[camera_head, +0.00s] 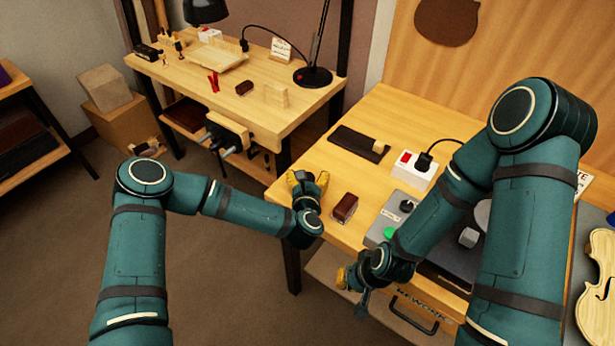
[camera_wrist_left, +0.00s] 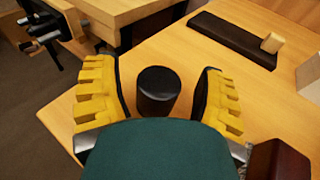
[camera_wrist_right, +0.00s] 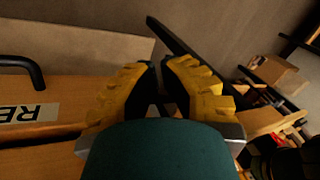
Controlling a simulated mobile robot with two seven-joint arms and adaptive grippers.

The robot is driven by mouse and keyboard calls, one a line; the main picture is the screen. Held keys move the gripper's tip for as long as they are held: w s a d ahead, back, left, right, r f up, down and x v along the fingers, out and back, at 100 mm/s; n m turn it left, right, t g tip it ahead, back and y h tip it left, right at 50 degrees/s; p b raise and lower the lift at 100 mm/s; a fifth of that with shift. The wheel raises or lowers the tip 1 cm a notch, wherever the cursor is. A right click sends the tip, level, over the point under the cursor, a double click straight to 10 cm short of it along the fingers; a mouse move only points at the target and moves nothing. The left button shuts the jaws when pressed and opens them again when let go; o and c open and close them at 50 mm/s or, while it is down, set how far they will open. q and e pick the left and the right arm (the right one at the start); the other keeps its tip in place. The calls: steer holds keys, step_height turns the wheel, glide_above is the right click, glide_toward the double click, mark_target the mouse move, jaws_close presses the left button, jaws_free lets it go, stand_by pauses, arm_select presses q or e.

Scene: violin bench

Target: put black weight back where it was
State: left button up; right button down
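The black weight (camera_wrist_left: 158,91), a short upright cylinder, stands on the light wood bench top (camera_head: 352,190) in the left wrist view. My left gripper (camera_head: 308,180) is open, with one yellow finger on each side of it and visible gaps. The fingers (camera_wrist_left: 165,85) do not touch it there. In the head view the weight is mostly hidden by the gripper. My right gripper (camera_head: 345,278) is low by the bench's front edge, near the drawer labelled REWORK (camera_head: 420,308). Its fingers (camera_wrist_right: 158,68) look closed together, with nothing clearly held.
A dark red-brown block (camera_head: 344,207) lies just right of the left gripper. Behind are a dark strip with a wooden piece (camera_head: 358,144) and a white switch box (camera_head: 415,170). A grey device with a green button (camera_head: 388,234) and a violin (camera_head: 598,265) are farther right.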

arm_select(q)
steer(key=shift+r+p, duration=0.4)
steer(key=shift+p, duration=0.05)
steer(key=shift+r+p, duration=0.45)
steer(key=s+r, duration=0.2)
steer(key=s, duration=0.9)
steer(key=shift+s+a, duration=0.2)
steer(key=shift+s, duration=0.2)
steer(key=shift+f, duration=0.1)
